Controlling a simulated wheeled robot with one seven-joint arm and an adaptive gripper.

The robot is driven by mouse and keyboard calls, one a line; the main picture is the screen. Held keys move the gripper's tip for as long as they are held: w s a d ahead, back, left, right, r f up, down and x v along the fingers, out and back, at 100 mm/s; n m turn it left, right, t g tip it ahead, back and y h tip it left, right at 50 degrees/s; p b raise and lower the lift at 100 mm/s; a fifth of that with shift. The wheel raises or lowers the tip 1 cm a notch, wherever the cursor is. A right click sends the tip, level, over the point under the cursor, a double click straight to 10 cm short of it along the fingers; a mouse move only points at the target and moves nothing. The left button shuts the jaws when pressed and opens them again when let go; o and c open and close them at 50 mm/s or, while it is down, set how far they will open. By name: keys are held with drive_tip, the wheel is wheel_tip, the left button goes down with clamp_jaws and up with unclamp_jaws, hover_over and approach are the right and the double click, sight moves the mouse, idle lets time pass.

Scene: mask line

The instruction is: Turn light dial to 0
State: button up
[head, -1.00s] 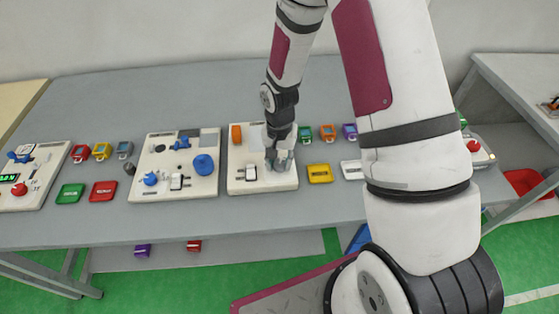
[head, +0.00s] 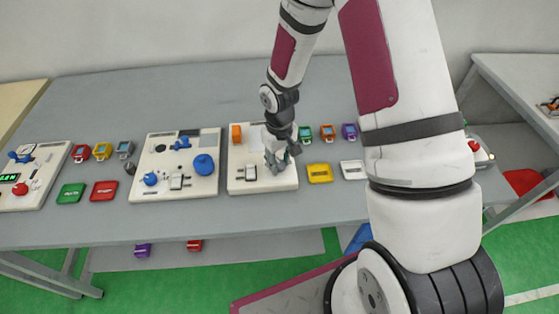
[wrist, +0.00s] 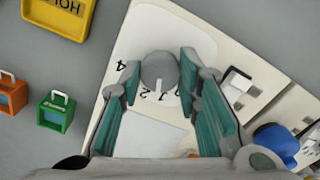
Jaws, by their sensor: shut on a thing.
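The light dial (wrist: 159,70) is a round grey knob on a white panel (wrist: 137,30), shown in the wrist view. Printed numbers lie around it; a 4 and a 2 are readable, others are partly covered. A pale line on the knob points toward the lower numbers in the picture. My gripper (wrist: 160,76) has its two teal-padded fingers on either side of the knob, shut on it. In the head view my gripper (head: 278,162) is over the right part of the panel (head: 240,183) and hides the dial.
The panel also carries a white switch (head: 246,173) and an orange part (head: 236,133). A second panel with a blue knob (head: 204,165) stands to the left. A yellow tray (head: 320,173) and a white tray (head: 353,169) lie close to the right. The table behind is clear.

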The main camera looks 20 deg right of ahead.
sight(279, 164)
drive_tip(key=n, duration=0.4)
drive_tip(key=shift+n, duration=2.2)
drive_tip(key=o, duration=1.1)
drive_tip(key=shift+o, duration=0.2)
wheel_tip(279, 164, up, 12)
